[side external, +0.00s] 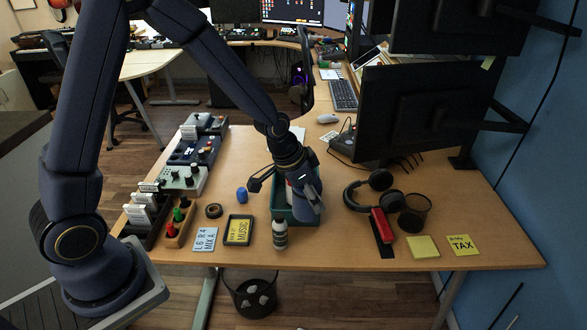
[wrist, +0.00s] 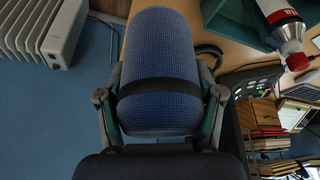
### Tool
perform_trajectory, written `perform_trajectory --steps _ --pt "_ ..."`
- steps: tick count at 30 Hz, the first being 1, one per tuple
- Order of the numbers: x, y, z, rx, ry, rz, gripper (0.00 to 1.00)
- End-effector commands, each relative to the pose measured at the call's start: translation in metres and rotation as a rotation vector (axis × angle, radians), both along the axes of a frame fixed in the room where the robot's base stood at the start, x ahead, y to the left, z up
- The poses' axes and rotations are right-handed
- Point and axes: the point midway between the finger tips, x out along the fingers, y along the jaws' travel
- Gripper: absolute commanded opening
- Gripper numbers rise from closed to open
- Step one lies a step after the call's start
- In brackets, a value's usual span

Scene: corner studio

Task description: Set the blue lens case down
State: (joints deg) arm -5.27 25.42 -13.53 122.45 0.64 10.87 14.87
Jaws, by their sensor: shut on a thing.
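The blue lens case (wrist: 160,50) is a rounded, textured blue cylinder with a black band around it. In the wrist view it sits between both fingers of my gripper (wrist: 160,95), which is shut on it. In the side view the lens case (side external: 308,203) shows beneath my gripper (side external: 297,186), tilted, in front of the teal crate (side external: 281,212). It appears held above the desk; whether its lower end touches anything is hard to tell. The crate also shows at top right in the wrist view (wrist: 232,22), with a red-and-white bottle (wrist: 284,28) in it.
A small bottle (side external: 280,234) stands before the crate. A blue cylinder (side external: 242,195), tape roll (side external: 214,211) and black MUSIC tray (side external: 226,236) lie left. Headphones (side external: 357,193), a red case (side external: 382,226) and black mesh cup (side external: 414,213) are right. Desk (side external: 335,250) is clear at front centre-right.

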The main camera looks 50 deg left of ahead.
Motion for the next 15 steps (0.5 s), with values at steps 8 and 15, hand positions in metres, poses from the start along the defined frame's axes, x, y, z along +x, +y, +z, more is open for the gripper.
perform_trajectory --steps 8,15 --pt "0.017 0.060 -0.001 -0.001 0.000 0.147 0.17" --pt "0.024 0.157 -0.001 -0.002 0.000 0.365 0.17"
